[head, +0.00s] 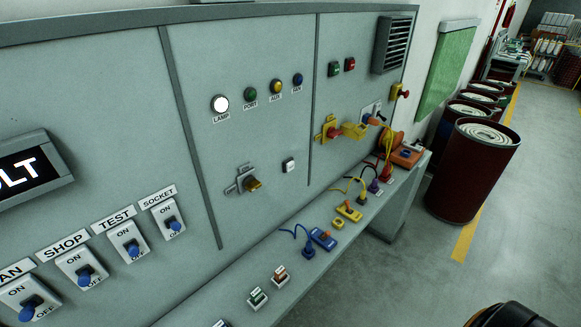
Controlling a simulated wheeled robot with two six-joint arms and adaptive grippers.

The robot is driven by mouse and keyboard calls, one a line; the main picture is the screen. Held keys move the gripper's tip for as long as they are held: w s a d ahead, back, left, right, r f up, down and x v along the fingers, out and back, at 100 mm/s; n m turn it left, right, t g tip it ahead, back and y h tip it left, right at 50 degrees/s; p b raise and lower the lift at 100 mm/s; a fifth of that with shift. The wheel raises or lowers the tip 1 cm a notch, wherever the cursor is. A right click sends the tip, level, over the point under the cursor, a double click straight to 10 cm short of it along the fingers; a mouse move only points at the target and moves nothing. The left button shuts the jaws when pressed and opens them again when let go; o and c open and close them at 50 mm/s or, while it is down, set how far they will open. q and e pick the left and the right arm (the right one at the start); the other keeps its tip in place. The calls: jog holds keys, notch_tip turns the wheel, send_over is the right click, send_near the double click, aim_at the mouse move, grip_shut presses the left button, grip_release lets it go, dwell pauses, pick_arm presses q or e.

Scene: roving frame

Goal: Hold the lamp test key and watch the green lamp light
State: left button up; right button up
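On the grey panel is a row of round lamps. The white lamp (220,103) labelled LAMP glows brightly. The green lamp (250,93), labelled PORT, looks dark. The yellow lamp (276,86) and the blue lamp (298,79) are to its right. Below the row are a brass-coloured knob on a bracket (251,184) and a small white push button (288,165). I cannot read which of these is the lamp test key. Neither gripper is in view; nothing touches the panel controls.
Toggle switches (128,240) line the lower left panel beside a lit display (28,172). A ledge (330,262) below carries coloured plugs and small blocks. Dark red drums (471,180) stand at right, with clear floor (525,225) beyond.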

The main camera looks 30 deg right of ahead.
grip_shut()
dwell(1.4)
